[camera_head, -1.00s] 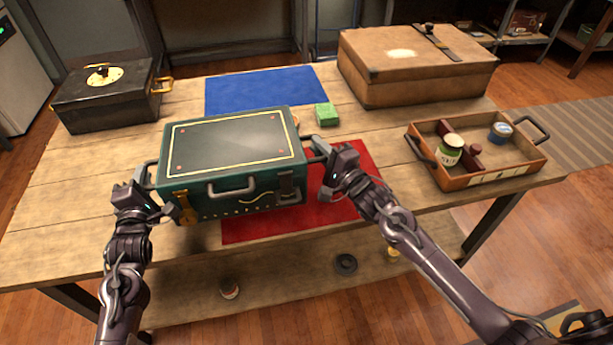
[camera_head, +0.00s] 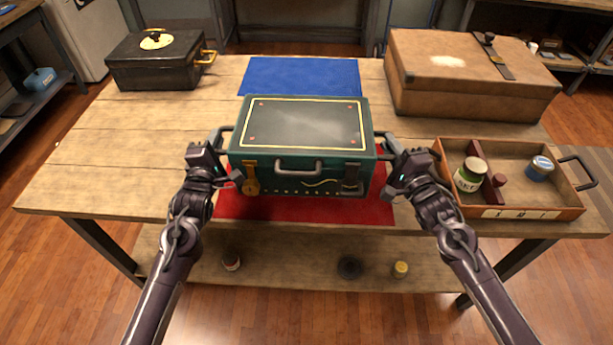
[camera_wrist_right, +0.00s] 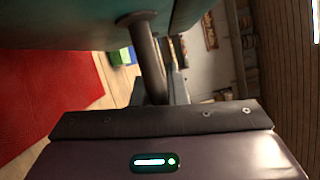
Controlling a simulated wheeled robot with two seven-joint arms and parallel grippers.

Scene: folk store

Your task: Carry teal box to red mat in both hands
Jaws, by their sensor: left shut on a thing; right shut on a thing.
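The teal box (camera_head: 305,145) is in the middle of the head view, with a dark lid edged in yellow. My left gripper (camera_head: 226,150) is shut on its left side handle. My right gripper (camera_head: 388,148) is shut on its right side handle, which also shows in the right wrist view (camera_wrist_right: 148,60). The red mat (camera_head: 300,208) lies under and in front of the box and shows at its right side too. In the right wrist view the red mat (camera_wrist_right: 45,100) appears below the box, with the box apparently held above it.
A blue mat (camera_head: 300,77) lies behind the box. A black box (camera_head: 155,65) stands at the back left and a brown case (camera_head: 470,75) at the back right. A wooden tray (camera_head: 520,212) with jars is close to my right gripper. The table's left part is clear.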

